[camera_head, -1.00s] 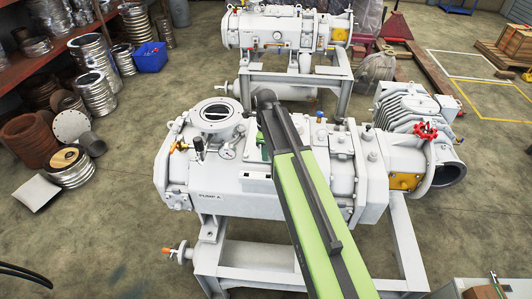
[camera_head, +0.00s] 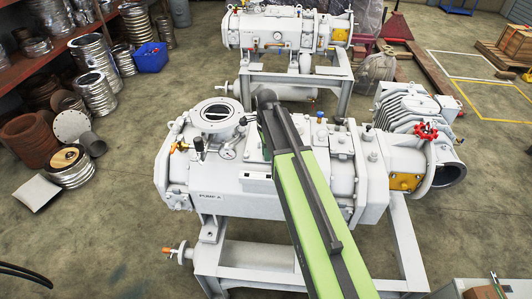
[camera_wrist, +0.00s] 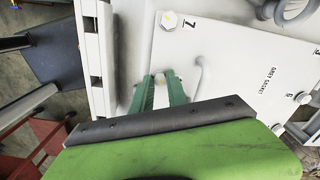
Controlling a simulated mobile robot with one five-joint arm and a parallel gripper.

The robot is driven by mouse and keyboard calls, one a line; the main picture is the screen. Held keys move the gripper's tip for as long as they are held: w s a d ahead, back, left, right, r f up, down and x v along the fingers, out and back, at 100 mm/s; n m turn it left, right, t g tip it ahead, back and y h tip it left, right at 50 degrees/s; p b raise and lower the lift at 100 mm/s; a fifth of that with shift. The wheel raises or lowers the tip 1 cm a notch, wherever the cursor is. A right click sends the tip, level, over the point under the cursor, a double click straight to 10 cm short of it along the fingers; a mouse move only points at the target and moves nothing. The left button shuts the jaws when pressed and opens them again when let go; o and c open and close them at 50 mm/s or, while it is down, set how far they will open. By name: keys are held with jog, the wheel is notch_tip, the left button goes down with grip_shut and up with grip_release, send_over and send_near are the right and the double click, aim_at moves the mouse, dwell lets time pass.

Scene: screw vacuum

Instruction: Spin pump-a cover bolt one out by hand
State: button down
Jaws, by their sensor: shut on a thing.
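Pump A (camera_head: 235,178) is a large white machine on a frame in the head view; my arm crosses in front of it and largely hides my gripper there. In the wrist view the pale cover plate (camera_wrist: 235,55) bears printed marks. A cover bolt (camera_wrist: 168,20) with a numeral beside it sits in the plate beyond my fingertips, apart from them. Another bolt (camera_wrist: 303,97) is at the right. My gripper (camera_wrist: 162,78), with green fingers, is shut on a small pale thing at the plate, mostly hidden; I cannot tell whether it is bolt one.
A pale curved handle (camera_wrist: 203,76) rises close to the right finger. A grey hooked part (camera_wrist: 290,10) is at the top right. A second white pump (camera_head: 285,30) stands behind. A red handwheel (camera_head: 426,130) is to the right.

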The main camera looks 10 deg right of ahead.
jog(key=n, duration=0.5)
jog(key=shift+n, duration=0.3)
jog(key=n, duration=1.3)
jog(key=shift+s+n, duration=0.1)
jog(key=shift+n, duration=0.2)
jog(key=n, duration=1.3)
jog(key=shift+n, duration=0.3)
jog(key=n, duration=0.4)
jog(key=shift+n, duration=0.3)
